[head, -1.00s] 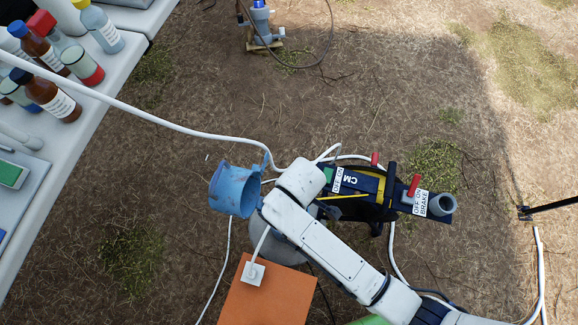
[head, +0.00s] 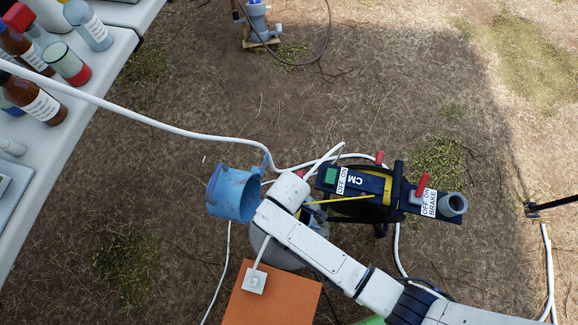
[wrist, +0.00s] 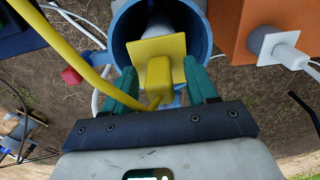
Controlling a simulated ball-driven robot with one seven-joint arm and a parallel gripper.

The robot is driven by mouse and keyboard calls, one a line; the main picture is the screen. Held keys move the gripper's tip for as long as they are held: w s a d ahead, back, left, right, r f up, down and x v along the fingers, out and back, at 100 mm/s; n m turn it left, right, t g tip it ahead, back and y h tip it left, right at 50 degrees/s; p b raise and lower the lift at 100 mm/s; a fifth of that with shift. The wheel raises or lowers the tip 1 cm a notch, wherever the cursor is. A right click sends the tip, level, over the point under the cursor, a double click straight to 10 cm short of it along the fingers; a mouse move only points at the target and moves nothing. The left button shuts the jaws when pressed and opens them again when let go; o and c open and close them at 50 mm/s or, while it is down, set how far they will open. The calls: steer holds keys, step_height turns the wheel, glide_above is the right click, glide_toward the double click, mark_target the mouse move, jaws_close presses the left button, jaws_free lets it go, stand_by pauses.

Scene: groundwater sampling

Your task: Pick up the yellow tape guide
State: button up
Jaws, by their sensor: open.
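The yellow tape guide (wrist: 158,72), a flat plate with a block on its near side, lies between my fingers in the wrist view. My gripper (wrist: 160,80) is open, with one green finger on each side of the guide. I cannot tell if either finger touches it. A yellow tape (wrist: 84,50) curves from the upper left down to the guide. It shows in the head view as a thin strip (head: 345,198) running from the dark blue reel unit (head: 395,192) toward my wrist. My arm hides the guide and fingers in the head view.
A blue cylindrical holder (head: 233,193) is left of my wrist; it lies behind the guide in the wrist view (wrist: 126,45). An orange box (head: 268,296) with a white plug is close by. White cables cross the ground. A white table (head: 75,125) with bottles stands left.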

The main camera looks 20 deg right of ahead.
steer(key=shift+f, duration=0.25)
steer(key=shift+c, duration=0.2)
jaws_close()
stand_by(0.3)
